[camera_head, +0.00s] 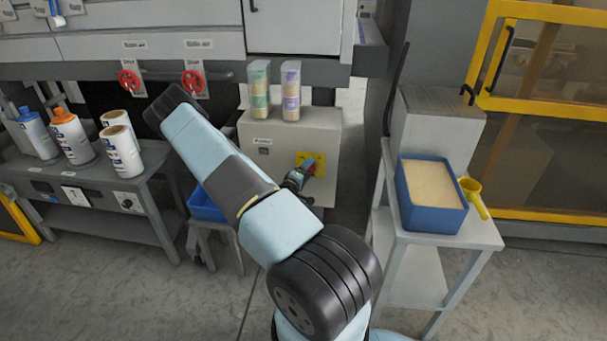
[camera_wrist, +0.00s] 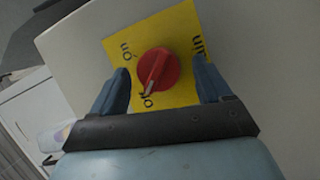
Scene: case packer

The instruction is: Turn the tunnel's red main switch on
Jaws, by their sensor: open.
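The red main switch (camera_wrist: 158,69) is a round knob on a yellow plate (camera_wrist: 182,28), seen close up in the wrist view. Its pale pointer mark points to the lower left, at the label that reads "off"; an "on" label is at the upper left. My gripper (camera_wrist: 160,72) is open, with one blue finger on each side of the knob. I cannot tell whether the fingers touch it. In the head view the yellow plate (camera_head: 319,160) is on the front of a grey cabinet (camera_head: 258,137), and my gripper (camera_head: 303,172) partly hides the switch.
Two clear containers (camera_head: 259,90) (camera_head: 291,92) stand on the cabinet. A blue bin (camera_head: 206,204) is low at its left. Bottles and rolls stand on the left bench (camera_head: 95,182). A table (camera_head: 460,234) at the right holds a blue tub (camera_head: 437,215) and yellow scoop (camera_head: 475,198).

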